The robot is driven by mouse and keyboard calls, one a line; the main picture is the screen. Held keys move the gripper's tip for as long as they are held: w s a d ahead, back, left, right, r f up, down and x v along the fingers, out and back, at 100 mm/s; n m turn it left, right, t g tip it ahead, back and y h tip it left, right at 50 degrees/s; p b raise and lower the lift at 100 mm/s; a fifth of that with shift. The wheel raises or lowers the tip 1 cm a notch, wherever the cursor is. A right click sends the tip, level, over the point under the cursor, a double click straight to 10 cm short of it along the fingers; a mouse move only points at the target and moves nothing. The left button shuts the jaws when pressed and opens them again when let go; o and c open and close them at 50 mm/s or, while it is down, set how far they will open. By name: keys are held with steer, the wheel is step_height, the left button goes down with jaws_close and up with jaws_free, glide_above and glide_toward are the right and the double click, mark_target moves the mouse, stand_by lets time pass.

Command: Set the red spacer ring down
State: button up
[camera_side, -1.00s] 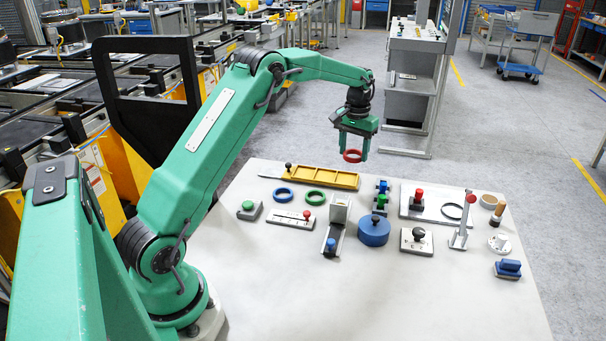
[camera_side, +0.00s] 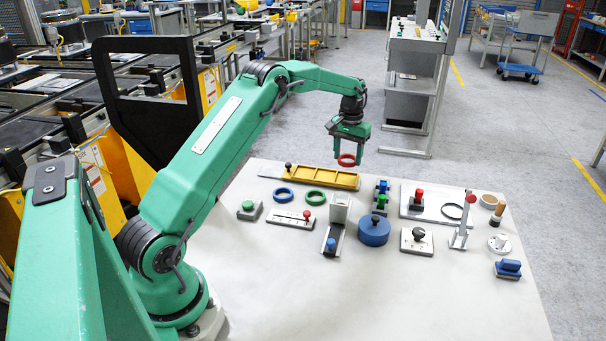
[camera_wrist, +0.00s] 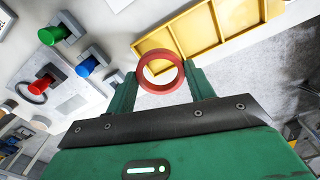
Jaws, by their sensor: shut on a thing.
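The red spacer ring (camera_side: 346,160) is held between the two fingers of my gripper (camera_side: 347,156), above the far part of the white table. In the wrist view the red ring (camera_wrist: 160,57) sits between the green fingers of my gripper (camera_wrist: 162,80), with its round face toward the camera. My gripper is shut on it. The ring is clear of the table, close above the right end of the yellow tray in the side view. A blue ring (camera_side: 283,187) and a green ring (camera_side: 315,190) lie flat on the table in front of the tray.
The yellow tray (camera_side: 305,180) has dividers and looks empty in the wrist view. Right of it stand blue and green knobbed parts (camera_side: 380,204), a blue round container (camera_side: 374,224), a plate with a red knob (camera_side: 418,196) and a red-topped post (camera_side: 468,198). The table's front is clear.

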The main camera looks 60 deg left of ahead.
mark_target(345, 180)
steer(key=shift+f, duration=2.55)
steer(key=shift+s+f, duration=0.1)
steer(key=shift+f, duration=1.15)
steer(key=o, duration=1.1)
steer(key=shift+a, duration=0.1)
steer(key=shift+w+r, duration=0.2)
steer(key=shift+r, duration=4.6)
